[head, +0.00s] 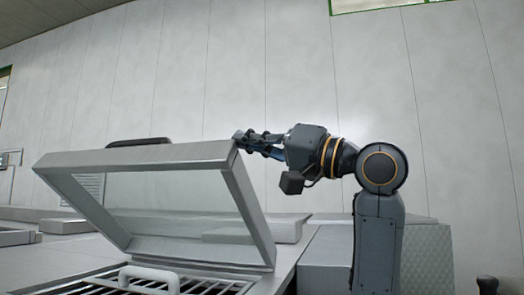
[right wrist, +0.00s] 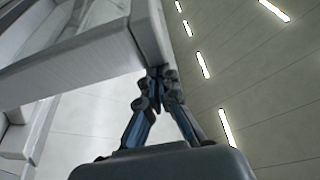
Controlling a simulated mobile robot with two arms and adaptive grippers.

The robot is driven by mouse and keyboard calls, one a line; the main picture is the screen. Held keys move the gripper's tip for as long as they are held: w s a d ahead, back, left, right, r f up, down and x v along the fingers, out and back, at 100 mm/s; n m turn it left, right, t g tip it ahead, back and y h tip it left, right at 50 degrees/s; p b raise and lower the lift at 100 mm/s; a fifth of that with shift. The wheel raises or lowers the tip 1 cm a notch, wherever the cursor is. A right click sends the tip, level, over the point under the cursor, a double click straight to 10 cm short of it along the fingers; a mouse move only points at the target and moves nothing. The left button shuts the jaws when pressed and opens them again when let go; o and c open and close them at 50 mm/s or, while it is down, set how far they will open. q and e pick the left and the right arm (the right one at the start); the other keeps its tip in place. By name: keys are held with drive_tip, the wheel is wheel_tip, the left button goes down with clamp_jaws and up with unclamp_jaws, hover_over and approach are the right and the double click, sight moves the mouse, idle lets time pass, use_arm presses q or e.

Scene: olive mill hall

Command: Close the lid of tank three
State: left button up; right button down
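The tank lid (head: 150,154) is a grey metal frame with a clear pane, standing open and tilted over the tank. It also shows in the right wrist view (right wrist: 75,70). My right gripper (head: 241,138) is at the upper right corner of the lid. In the right wrist view its two fingers (right wrist: 161,73) come together at the tips, right at the lid's edge. They look shut, with nothing clearly between them; whether they press on the lid is hard to tell. My left gripper is out of view. No tank number can be read.
Below the lid is the tank opening with a metal grate (head: 215,286) and a white handle (head: 150,275). A dark bar (head: 138,142) shows behind the lid's top edge. More grey housing lies to the left and right. The pale wall behind is clear.

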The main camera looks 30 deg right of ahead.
sight(230, 161)
drive_tip(key=shift+n+y, duration=0.4)
drive_tip(key=shift+n, duration=0.5)
drive_tip(key=f, duration=0.1)
drive_tip(key=s+a+f+b, duration=0.1)
drive_tip(key=a+f+b, duration=0.1)
drive_tip(key=shift+s+a+f, duration=0.15)
drive_tip(key=shift+s+f, duration=0.25)
drive_tip(key=shift+s+a+f+b, duration=0.1)
drive_tip(key=shift+f+b, duration=0.1)
drive_tip(key=shift+b, duration=0.15)
drive_tip(key=shift+s+a+f, duration=0.1)
drive_tip(key=shift+s+a, duration=0.05)
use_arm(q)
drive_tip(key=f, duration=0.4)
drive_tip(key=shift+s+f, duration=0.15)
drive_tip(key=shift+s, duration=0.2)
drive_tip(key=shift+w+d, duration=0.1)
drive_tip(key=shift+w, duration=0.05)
